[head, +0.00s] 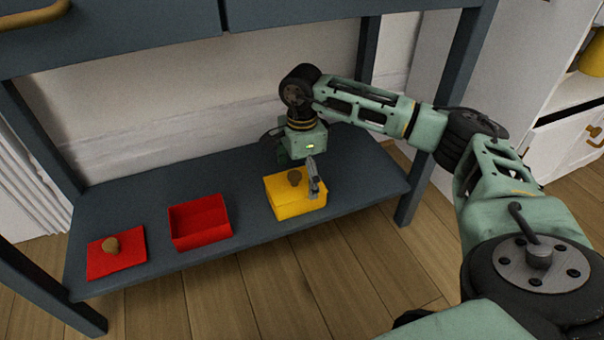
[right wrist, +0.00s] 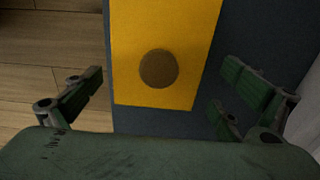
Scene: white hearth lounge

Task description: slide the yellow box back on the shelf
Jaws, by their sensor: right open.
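The yellow box (head: 292,204) has a round brown knob on top and stands on the lower shelf (head: 245,223), close to its front edge. It also shows in the right wrist view (right wrist: 135,80), its long side along the shelf edge with floor beyond. My right gripper (head: 300,168) is over the box, pointing down. In the right wrist view its fingers (right wrist: 162,70) are spread wide, one on each side of the box, with gaps and nothing between them gripped. One finger is mostly hidden in the head view. My left gripper is not in view.
An open red box (head: 200,238) and a red lid (head: 117,265) with a brown knob lie left on the shelf. Table legs (head: 445,110) and the drawer front (head: 120,35) frame the space. Bare shelf lies behind the boxes, before the wall.

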